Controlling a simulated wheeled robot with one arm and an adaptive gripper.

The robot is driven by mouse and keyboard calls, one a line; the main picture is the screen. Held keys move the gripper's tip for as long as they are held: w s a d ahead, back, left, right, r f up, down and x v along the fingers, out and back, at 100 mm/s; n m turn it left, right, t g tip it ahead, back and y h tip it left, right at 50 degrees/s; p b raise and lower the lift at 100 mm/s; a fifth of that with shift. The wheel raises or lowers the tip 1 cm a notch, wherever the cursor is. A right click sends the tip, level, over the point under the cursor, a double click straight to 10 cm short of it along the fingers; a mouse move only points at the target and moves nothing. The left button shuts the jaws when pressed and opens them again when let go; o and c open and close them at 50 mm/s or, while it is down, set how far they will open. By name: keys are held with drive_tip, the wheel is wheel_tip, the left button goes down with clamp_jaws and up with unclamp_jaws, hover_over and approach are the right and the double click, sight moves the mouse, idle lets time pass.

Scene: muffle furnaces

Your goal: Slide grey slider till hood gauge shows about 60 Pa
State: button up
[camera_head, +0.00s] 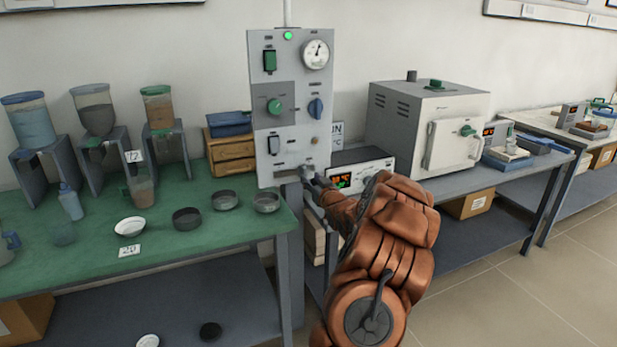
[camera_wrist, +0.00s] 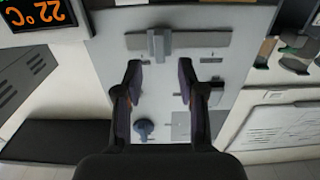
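The grey control panel (camera_head: 292,120) stands upright at the back edge of the green bench. Its round hood gauge (camera_head: 316,54) is at the upper right; the needle points roughly upward, but the numbers are too small to read. In the wrist view, the grey slider (camera_wrist: 157,43) sits on a horizontal grey track (camera_wrist: 205,40), left of the track's middle. My gripper (camera_wrist: 160,70) is open and empty, its two fingers on either side of the slider's line. No contact with the slider is visible. In the head view my gripper is at the panel's bottom edge, mostly hidden by my arm.
The panel also carries a green knob (camera_head: 274,106), a blue knob (camera_head: 316,108) and a lit green lamp (camera_head: 288,36). A lit display box (camera_head: 362,176) is close right of my gripper. A furnace (camera_head: 428,125) stands farther right. Dishes (camera_head: 187,218) lie on the bench.

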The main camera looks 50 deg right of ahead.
drive_tip(key=v, duration=0.6)
drive_tip(key=shift+s, duration=0.35)
idle(0.5)
drive_tip(key=w+a+r+n+g+y+p, duration=0.2)
drive_tip(key=w+a+g+y+p, duration=0.15)
drive_tip(key=a, duration=0.95)
drive_tip(key=s+a+g+y+p, duration=0.2)
drive_tip(key=s+a+g, duration=0.15)
drive_tip(key=a, duration=1.05)
drive_tip(key=s+a+r+n+g+p, duration=0.1)
drive_tip(key=s+a+r+g+p, duration=0.1)
drive_tip(key=s+a, duration=0.5)
drive_tip(key=s+a+r+n+g+y+p, duration=0.1)
drive_tip(key=s+a+g, duration=0.4)
drive_tip(key=s, duration=1.1)
drive_tip(key=s+a+r+g+y+p, duration=0.1)
drive_tip(key=s+a+r+g, duration=0.3)
drive_tip(key=s+a, duration=0.7)
drive_tip(key=shift+s+a+n+p, duration=0.15)
drive_tip(key=shift+s+n+p, duration=0.25)
drive_tip(key=shift+p, duration=0.45)
